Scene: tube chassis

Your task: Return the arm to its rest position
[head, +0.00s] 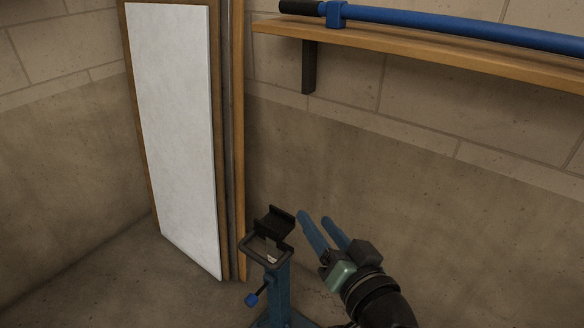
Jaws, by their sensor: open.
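My gripper (325,234) has two blue fingers that stand apart with nothing between them. It is in the lower middle of the head view, with my dark wrist reaching in from the bottom right. The fingers point up and to the left. In the picture they are just right of the black cradle on a blue stand; I cannot tell whether they touch it. The rest of my arm is out of view below.
The blue stand (277,290) has a black cradle (274,222) on top and a side knob. A wooden shelf (430,53) on the right wall carries a long blue tube (450,24). A white panel (178,130) leans in the corner. The wall below the shelf is bare.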

